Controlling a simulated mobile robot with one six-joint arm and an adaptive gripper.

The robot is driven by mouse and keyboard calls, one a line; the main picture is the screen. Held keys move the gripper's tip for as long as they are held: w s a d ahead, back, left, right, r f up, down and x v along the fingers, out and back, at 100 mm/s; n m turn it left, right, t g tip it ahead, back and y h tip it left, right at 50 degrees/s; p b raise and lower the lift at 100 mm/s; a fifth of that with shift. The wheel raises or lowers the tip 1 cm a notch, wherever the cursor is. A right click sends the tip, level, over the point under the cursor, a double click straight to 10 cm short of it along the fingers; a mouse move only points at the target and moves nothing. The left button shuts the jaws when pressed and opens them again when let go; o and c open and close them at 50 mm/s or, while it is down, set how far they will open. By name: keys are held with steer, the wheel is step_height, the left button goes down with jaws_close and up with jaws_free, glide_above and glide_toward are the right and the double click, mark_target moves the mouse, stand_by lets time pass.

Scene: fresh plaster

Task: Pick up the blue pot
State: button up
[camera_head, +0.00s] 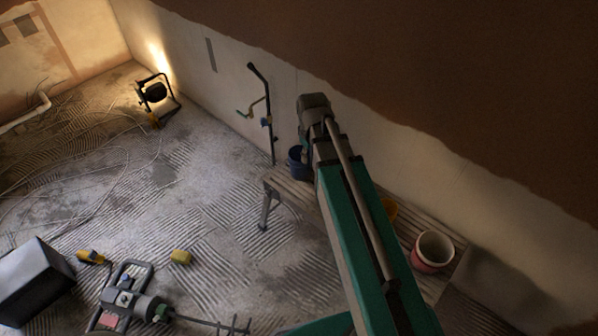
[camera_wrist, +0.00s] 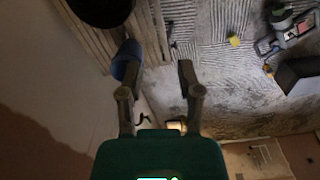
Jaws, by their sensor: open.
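The blue pot (camera_head: 298,162) stands near the far end of a slatted wooden bench (camera_head: 290,187), close to the wall. My arm hides part of it in the head view. In the wrist view the blue pot (camera_wrist: 127,58) shows just beyond the left finger, which overlaps its lower edge. My gripper (camera_wrist: 157,78) is open, with nothing between its fingers. The pot lies to the left of the gap between them. I cannot tell whether the finger touches it. In the head view my arm hides the fingers.
A pale and red bucket (camera_head: 433,252) stands at the bench's near end, with a yellow thing (camera_head: 391,208) partly hidden by my arm. A lit work lamp (camera_head: 155,92), a mixer (camera_head: 150,305), a yellow sponge (camera_head: 181,257) and a dark box (camera_head: 35,280) are on the floor.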

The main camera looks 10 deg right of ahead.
steer(key=w+d+f+n+b, duration=0.1)
steer(key=w+f+n+b, duration=1)
steer(key=w, duration=0.6)
step_height(320, 180, down, 2)
steer(key=shift+w+f+n+b, duration=0.1)
steer(key=shift+w+n+b, duration=0.2)
steer(key=shift+n, duration=0.1)
steer(key=shift+d, duration=0.1)
steer(key=b, duration=0.9)
glide_above(301, 169)
step_height(301, 169, down, 8)
steer(key=shift+s+f, duration=0.2)
steer(key=shift+f, duration=0.05)
steer(key=shift+f, duration=0.1)
steer(key=shift+w+d+f+b, duration=0.1)
steer(key=shift+f+b, duration=1.1)
steer(key=shift+f, duration=0.05)
steer(key=shift+w+f+b, duration=0.1)
steer(key=shift+f+b, duration=1.1)
steer(key=shift+f, duration=0.05)
jaws_close()
